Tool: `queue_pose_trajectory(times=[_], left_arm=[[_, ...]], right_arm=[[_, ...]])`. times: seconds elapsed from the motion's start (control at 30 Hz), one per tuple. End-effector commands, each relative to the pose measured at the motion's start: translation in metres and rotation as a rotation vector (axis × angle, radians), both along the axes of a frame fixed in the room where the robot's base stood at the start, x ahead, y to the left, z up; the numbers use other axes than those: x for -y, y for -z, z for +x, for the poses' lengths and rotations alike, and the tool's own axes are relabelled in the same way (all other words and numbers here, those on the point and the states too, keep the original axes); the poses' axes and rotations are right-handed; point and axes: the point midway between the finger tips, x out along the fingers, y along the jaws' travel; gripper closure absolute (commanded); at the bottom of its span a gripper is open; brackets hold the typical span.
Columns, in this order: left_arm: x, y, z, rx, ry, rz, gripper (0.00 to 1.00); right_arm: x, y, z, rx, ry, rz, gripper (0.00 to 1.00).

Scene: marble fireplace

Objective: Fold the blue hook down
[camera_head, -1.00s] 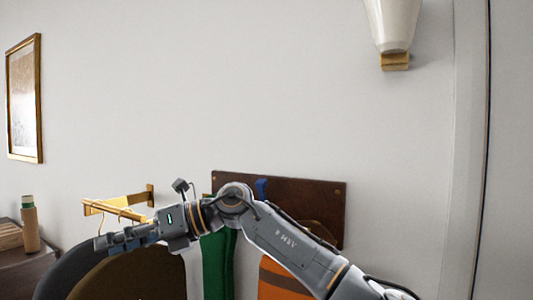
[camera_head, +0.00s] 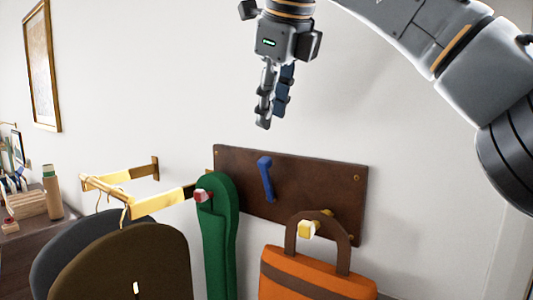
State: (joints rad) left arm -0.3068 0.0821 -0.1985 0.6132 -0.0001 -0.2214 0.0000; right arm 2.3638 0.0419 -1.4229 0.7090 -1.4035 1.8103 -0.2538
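The blue hook (camera_head: 267,180) is on the brown wall board (camera_head: 325,193), left of its middle. It shows as a slim, nearly upright bar with a rounded upper end. I cannot tell how far it stands out from the board. My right gripper (camera_head: 272,119) hangs from the top of the head view, fingers pointing down, above the hook and apart from it. Its fingers overlap in this view, so their opening is unclear. It holds nothing visible. My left gripper is not in view.
A green item (camera_head: 219,240) hangs at a red hook (camera_head: 202,195), left of the blue one. An orange bag (camera_head: 313,275) hangs at a yellow hook (camera_head: 308,229) to the right. The wall above the board is clear.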

Motion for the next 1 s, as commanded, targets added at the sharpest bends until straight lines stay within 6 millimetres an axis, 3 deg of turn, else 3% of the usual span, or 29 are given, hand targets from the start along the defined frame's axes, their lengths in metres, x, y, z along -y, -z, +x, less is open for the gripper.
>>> queue_pose_trajectory(times=[0.2, 0.4, 0.6, 0.87, 0.9, 1.0], left_arm=[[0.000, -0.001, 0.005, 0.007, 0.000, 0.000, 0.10], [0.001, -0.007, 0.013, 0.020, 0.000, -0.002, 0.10], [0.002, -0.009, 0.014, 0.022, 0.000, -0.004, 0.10], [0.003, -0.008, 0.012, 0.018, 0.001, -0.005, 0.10], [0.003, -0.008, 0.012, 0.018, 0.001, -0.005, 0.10], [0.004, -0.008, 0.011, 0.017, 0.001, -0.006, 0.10]], right_arm=[[-0.005, 0.043, 0.023, -0.003, -0.001, -0.001, 0.68], [-0.010, 0.069, 0.039, -0.002, -0.002, 0.001, 0.68], [-0.012, 0.082, 0.046, 0.000, -0.001, 0.002, 0.68], [-0.012, 0.084, 0.046, 0.000, -0.001, 0.002, 0.68], [-0.012, 0.084, 0.046, 0.000, -0.001, 0.002, 0.70], [-0.012, 0.084, 0.046, 0.000, -0.001, 0.002, 0.90]])
